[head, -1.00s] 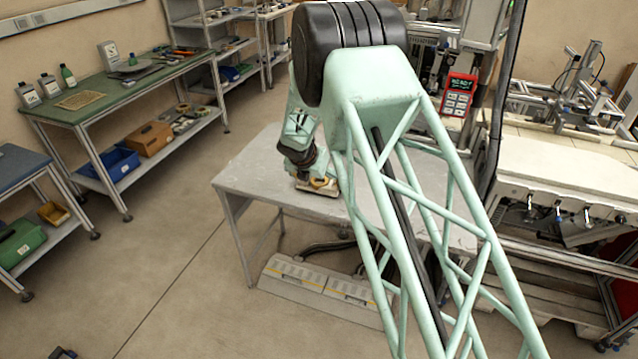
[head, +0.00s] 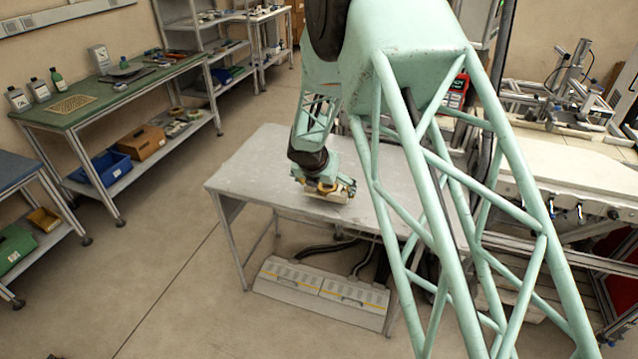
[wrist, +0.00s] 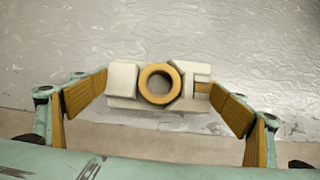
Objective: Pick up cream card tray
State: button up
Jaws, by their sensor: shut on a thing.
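The cream card tray (wrist: 125,101) spans the middle of the wrist view. It is a pale, oblong piece with a raised block at its left end and a yellow-orange ring, a tape reel (wrist: 144,84), at its centre. My gripper (wrist: 159,88) has its ochre finger pads at the tray's two short ends and is shut on it. In the head view my gripper (head: 325,188) points down over the grey table, with the cream tray (head: 342,196) partly hidden beneath it. I cannot tell whether the tray touches the tabletop.
The grey table (head: 255,170) is otherwise bare where visible. A pale box with yellow stripes (head: 320,290) lies on the floor under it. A green-topped bench (head: 110,95) with bottles stands at the left. A white-topped workstation (head: 560,165) stands at the right.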

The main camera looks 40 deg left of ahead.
aim_at(343, 198)
jog(key=shift+s+d+r+b, duration=0.15)
jog(key=shift+s+d+b, duration=0.2)
jog(key=shift+d, duration=0.9)
jog(key=shift+s+d+r+b, duration=0.1)
jog(key=shift+s+d+b, duration=0.25)
jog(key=shift+d, duration=0.95)
jog(key=shift+s+d+r+b, duration=0.15)
jog(key=shift+s+d+b, duration=0.2)
jog(key=shift+d, duration=0.9)
